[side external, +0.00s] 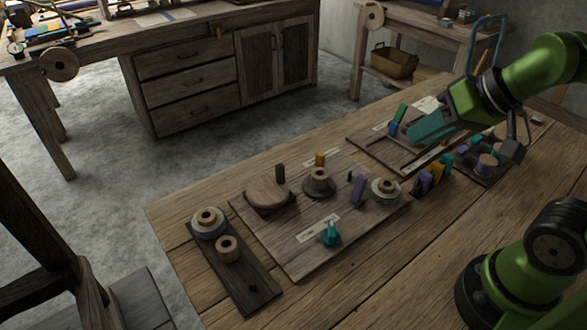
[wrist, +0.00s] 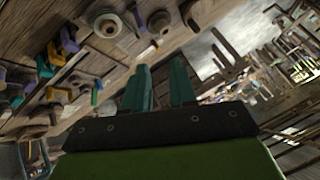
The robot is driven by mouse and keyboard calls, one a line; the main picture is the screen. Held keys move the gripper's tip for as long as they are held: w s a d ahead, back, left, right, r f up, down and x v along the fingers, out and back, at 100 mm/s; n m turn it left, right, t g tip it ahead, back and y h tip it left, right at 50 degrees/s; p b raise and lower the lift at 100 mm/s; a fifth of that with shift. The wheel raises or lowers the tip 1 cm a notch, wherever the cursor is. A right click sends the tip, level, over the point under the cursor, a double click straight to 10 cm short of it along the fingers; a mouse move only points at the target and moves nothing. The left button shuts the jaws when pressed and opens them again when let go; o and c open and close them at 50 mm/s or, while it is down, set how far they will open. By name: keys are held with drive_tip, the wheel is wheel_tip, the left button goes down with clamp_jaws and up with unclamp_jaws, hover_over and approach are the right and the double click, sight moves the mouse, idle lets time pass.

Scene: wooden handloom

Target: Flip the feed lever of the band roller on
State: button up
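A wooden board (side external: 290,262) lies on the bench in the side view. It carries a round wooden disc (side external: 267,193), a spool on a dark base (side external: 319,183), and a pale-topped spool (side external: 386,190). A teal lever or knob (side external: 331,235) stands by a paper label near its front edge. A purple upright piece (side external: 358,188) and an orange piece (side external: 320,159) are also on it. I cannot tell which is the feed lever; labels are unreadable. My gripper (side external: 418,130) is above the second board, apart from these parts. In the wrist view its teal fingers (wrist: 160,90) are spread and empty.
A second board (side external: 369,145) with a blue-green upright piece (side external: 398,119) lies below my gripper. Colored blocks (side external: 430,180) and a dark tray (side external: 483,168) sit to the right. A dark plank (side external: 232,270) with two spools lies at left.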

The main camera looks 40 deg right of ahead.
drive_tip(key=w+d+f+g, duration=0.2)
drive_tip(key=w+d, duration=0.1)
drive_tip(key=w+d+f+m+g, duration=0.1)
drive_tip(key=w+d+f, duration=0.2)
drive_tip(key=shift+f+g, duration=0.1)
drive_tip(key=shift+g, duration=0.3)
clamp_jaws()
drive_tip(key=w+d+f+n+g+y, duration=0.3)
drive_tip(key=w+d+f+n, duration=0.1)
drive_tip(key=w+d+n, duration=0.1)
drive_tip(key=shift+w, duration=0.35)
drive_tip(key=shift+d+f, duration=0.1)
drive_tip(key=shift+f, duration=0.05)
